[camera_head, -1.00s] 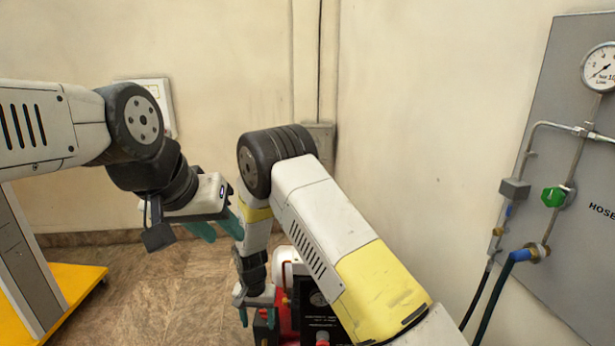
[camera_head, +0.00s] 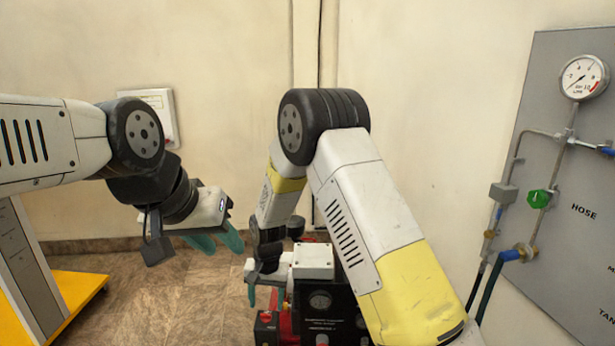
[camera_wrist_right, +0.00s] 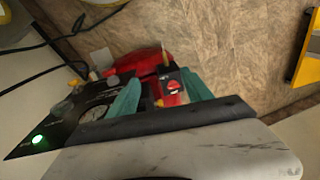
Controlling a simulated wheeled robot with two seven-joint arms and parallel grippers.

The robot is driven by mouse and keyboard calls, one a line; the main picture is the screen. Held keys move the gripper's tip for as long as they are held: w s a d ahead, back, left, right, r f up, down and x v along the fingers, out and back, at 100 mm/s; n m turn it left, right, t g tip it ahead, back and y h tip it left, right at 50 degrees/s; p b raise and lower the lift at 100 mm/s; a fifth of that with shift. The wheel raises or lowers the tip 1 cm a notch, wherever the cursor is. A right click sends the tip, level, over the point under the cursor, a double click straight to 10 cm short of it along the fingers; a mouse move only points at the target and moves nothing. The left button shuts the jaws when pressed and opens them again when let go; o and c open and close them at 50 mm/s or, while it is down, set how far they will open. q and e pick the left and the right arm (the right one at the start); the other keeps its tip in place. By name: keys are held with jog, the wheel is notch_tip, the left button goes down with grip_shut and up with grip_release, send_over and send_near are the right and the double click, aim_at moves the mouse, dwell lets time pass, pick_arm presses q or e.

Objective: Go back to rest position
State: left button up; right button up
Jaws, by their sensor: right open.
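My left gripper (camera_head: 215,241) is at the left in the head view, with teal fingers pointing down to the right. It is in the air, and no object shows at its fingers; the gap between them is not clear. A red part with a small black-and-red knob (camera_wrist_right: 172,86) shows beyond the fingers.
A grey panel (camera_head: 572,240) with a gauge (camera_head: 584,77), a green valve knob (camera_head: 538,199) and hoses is on the right wall. A yellow-based stand (camera_head: 77,295) is at the left. Tiled floor (camera_head: 180,295) lies open between. A white wall box (camera_head: 155,112) hangs behind.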

jog(key=s+d+r+t+y, duration=0.1)
jog(key=d+r, duration=0.4)
jog(key=r, duration=0.3)
jog(key=s+d+r+t, duration=0.1)
jog(key=s+d+r, duration=0.1)
jog(key=d+r, duration=0.45)
jog(key=s+d+r+t+y, duration=0.1)
jog(key=d+r, duration=0.2)
jog(key=r, duration=0.7)
jog(key=s+d+r+t, duration=0.1)
jog(key=s+d+r, duration=0.3)
jog(key=s, duration=0.4)
jog(key=s+d+r+n+t, duration=0.1)
jog(key=s+d+r, duration=0.3)
jog(key=s+d, duration=0.3)
jog(key=shift+s+r+t+h, duration=0.3)
jog(key=shift+s+r+t, duration=0.1)
jog(key=shift+s, duration=0.25)
